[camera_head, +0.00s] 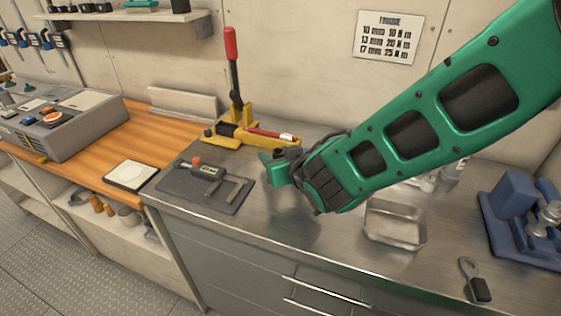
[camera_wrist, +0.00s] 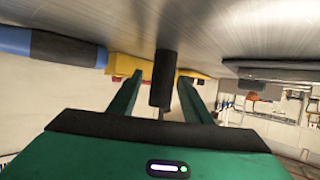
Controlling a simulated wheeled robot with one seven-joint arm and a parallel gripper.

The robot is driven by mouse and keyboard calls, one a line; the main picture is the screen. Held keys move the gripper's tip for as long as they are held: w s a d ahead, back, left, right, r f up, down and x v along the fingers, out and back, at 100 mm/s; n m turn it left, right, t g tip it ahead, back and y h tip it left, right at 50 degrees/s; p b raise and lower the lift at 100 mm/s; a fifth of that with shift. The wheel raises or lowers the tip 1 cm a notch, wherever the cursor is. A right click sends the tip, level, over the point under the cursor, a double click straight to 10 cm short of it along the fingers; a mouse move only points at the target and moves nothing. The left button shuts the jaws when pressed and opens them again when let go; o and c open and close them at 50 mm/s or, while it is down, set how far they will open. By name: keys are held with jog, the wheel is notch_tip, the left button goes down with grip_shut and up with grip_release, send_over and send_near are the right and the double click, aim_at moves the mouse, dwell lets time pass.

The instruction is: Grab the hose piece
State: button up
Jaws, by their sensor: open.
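In the wrist view, which looks along the worktop with the counter at the top, a short black cylinder (camera_wrist: 162,75), which looks like the hose piece, stands against the metal surface. My gripper (camera_wrist: 159,84) is open, with one green finger on each side of the cylinder. Gaps show on both sides, so the fingers do not appear to be closed on it. In the head view, my gripper (camera_head: 276,167) is low over the steel worktop, just right of a dark mat.
A yellow tool with a red-handled lever (camera_head: 232,131) stands behind my gripper. A dark mat (camera_head: 180,183) with a gauge lies to the left. A metal tray (camera_head: 394,240) and a blue vise (camera_head: 508,225) stand to the right. The front middle of the worktop is clear.

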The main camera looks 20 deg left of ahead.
jog(key=shift+x, duration=1.2)
jog(key=c, duration=1.1)
jog(key=shift+c, duration=0.2)
jog(key=shift+r, duration=0.1)
